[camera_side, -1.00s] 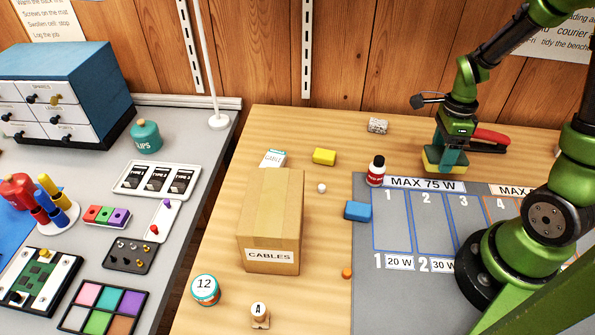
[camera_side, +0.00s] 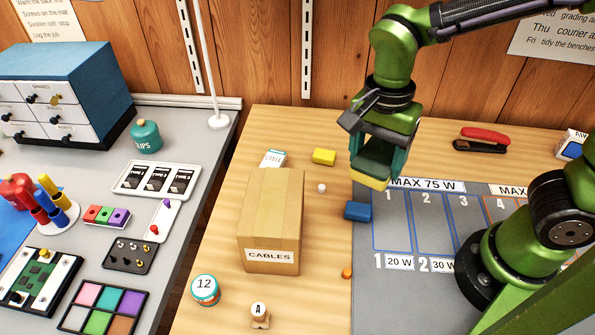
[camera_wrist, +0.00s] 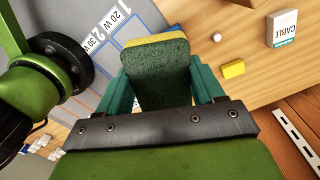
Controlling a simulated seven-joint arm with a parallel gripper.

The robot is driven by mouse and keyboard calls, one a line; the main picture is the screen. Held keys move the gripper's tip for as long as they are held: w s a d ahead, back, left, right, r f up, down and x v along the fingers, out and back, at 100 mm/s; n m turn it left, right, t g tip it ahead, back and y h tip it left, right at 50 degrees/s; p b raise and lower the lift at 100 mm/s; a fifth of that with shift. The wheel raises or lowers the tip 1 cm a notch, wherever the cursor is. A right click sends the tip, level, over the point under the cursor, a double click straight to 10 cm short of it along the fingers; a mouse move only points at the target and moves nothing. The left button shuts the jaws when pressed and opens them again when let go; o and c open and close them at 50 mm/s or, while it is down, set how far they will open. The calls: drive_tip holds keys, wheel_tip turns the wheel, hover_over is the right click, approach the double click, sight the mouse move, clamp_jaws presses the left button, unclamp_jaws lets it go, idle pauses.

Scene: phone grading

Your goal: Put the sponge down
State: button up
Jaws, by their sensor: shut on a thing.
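My gripper (camera_side: 377,160) is shut on the sponge (camera_side: 369,181), which has a yellow layer underneath and a dark green scouring side. In the wrist view the sponge (camera_wrist: 158,72) sits between the two teal fingers (camera_wrist: 160,85), its yellow edge facing away from me. In the side view the sponge appears near the back left corner of the grey mat (camera_side: 400,235). It looks held above the surface, but I cannot tell the exact height. The sponge and gripper hide the spot where the red-and-white bottle was seen.
A blue block (camera_side: 357,211) lies just in front of the sponge in the side view. A yellow block (camera_side: 324,157), a white ball (camera_side: 321,188) and a cardboard box (camera_side: 270,225) are to the left. A red-and-black stapler (camera_side: 482,140) lies at the back right. Bare wood lies between.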

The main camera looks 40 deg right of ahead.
drive_tip(key=s+a+r+n, duration=0.2)
drive_tip(key=s+a+n, duration=0.3)
drive_tip(key=a, duration=0.1)
hover_over(272, 204)
drive_tip(key=shift+s+d+f, duration=0.15)
drive_tip(key=shift+s+f, duration=0.05)
drive_tip(key=shift+f, duration=0.25)
drive_tip(key=shift+w+f, duration=0.2)
drive_tip(key=shift+f, duration=1.6)
drive_tip(key=shift+f, duration=0.1)
drive_tip(key=o, duration=1)
